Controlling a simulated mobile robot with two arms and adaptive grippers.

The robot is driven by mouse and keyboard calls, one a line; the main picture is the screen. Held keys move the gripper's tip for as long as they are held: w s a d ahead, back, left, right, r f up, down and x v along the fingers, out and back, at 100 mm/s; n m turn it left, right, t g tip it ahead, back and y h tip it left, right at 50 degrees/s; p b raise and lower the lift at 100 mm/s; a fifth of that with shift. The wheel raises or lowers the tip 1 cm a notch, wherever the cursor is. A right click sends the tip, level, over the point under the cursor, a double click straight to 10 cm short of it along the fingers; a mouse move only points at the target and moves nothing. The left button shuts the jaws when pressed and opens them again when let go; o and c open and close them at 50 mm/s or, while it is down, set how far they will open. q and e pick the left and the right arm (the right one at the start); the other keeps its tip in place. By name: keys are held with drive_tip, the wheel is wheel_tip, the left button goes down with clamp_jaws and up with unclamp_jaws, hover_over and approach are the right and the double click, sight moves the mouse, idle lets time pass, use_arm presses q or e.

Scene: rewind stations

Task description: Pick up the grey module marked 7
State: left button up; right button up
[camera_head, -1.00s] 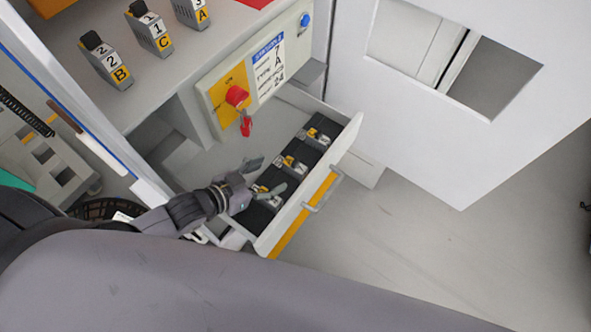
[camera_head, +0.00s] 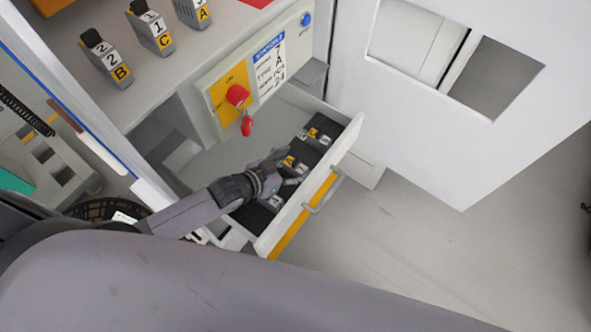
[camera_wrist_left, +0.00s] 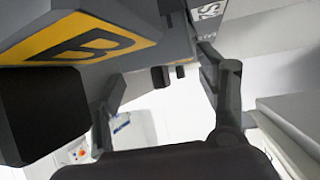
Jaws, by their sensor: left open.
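Several small modules (camera_head: 318,133) with white and yellow labels sit in the dark inserts of the open drawer (camera_head: 345,143). Their marks are too small to read in the head view, so I cannot tell which is 7. My left gripper (camera_head: 289,168) is open over the middle of the drawer and hides part of the modules there. In the left wrist view a grey module with a yellow label marked B (camera_wrist_left: 95,42) looms large at upper left, beside the open fingers (camera_wrist_left: 160,105); its number is not visible. My right gripper is out of view.
Grey modules marked 2 B (camera_head: 108,62), 1 C (camera_head: 151,30) and A (camera_head: 193,12) stand on the shelf above. A panel with a red rotary switch (camera_head: 237,95) is just behind the drawer. A white cabinet wall (camera_head: 420,130) stands at right; floor is clear below it.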

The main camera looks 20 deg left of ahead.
use_arm(q)
drive_tip(key=shift+c, duration=0.5)
drive_tip(key=c, duration=1.2)
drive_tip(key=shift+r, duration=0.1)
